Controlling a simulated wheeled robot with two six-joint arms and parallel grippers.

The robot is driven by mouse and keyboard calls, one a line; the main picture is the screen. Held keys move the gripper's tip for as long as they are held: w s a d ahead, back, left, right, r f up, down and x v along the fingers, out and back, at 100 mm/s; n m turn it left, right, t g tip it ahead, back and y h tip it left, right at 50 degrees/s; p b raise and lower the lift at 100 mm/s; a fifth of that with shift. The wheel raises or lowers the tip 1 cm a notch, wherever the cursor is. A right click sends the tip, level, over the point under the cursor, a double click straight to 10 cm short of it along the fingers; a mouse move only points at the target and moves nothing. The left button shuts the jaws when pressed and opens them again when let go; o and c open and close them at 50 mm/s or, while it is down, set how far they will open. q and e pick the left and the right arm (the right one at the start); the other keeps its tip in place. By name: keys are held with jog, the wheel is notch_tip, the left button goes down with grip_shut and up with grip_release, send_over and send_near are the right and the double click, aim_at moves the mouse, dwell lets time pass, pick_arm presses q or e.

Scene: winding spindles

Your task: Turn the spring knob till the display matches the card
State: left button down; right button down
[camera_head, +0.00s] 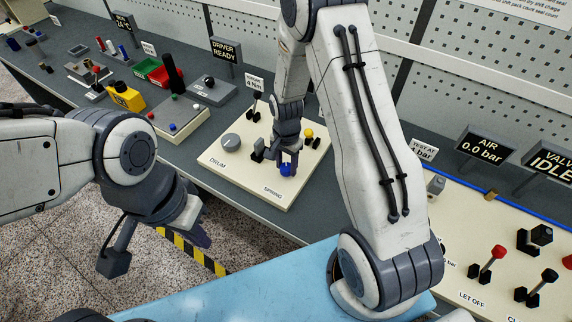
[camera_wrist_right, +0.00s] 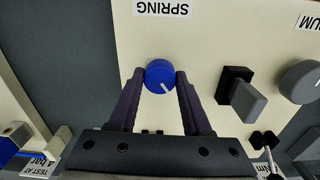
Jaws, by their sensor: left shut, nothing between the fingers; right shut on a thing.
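The blue spring knob (camera_head: 286,170) sits on a cream panel (camera_head: 300,190) beside the word SPRING. My right gripper (camera_head: 284,152) reaches down to it. In the right wrist view the knob (camera_wrist_right: 159,73) is between the fingertips of that gripper (camera_wrist_right: 160,80), which is shut on it. A white mark on its face points to the lower right. A small card (camera_head: 255,83) stands behind the panel; its print is too small to read surely. A dark display (camera_head: 225,50) reads DRIVER READY. My left gripper (camera_head: 198,228) is shut and empty, away from the panel.
The same panel carries a grey DRUM knob (camera_head: 231,141), black switches and a yellow knob (camera_head: 308,133). Another panel with levers (camera_head: 490,262) and AIR and VALVE displays stands at the right. Several coloured tools and trays lie along the bench at the back left.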

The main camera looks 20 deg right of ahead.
aim_at(286, 167)
jog(key=n, duration=0.4)
jog(key=n+b, duration=0.1)
jog(key=n, duration=0.3)
jog(key=shift+n, duration=0.4)
jog(key=n, duration=0.4)
jog(key=shift+n, duration=2.1)
jog(key=shift+c, duration=1.7)
grip_release()
notch_tip(286, 167, up, 11)
jog(key=b, duration=0.2)
jog(key=shift+f, duration=0.2)
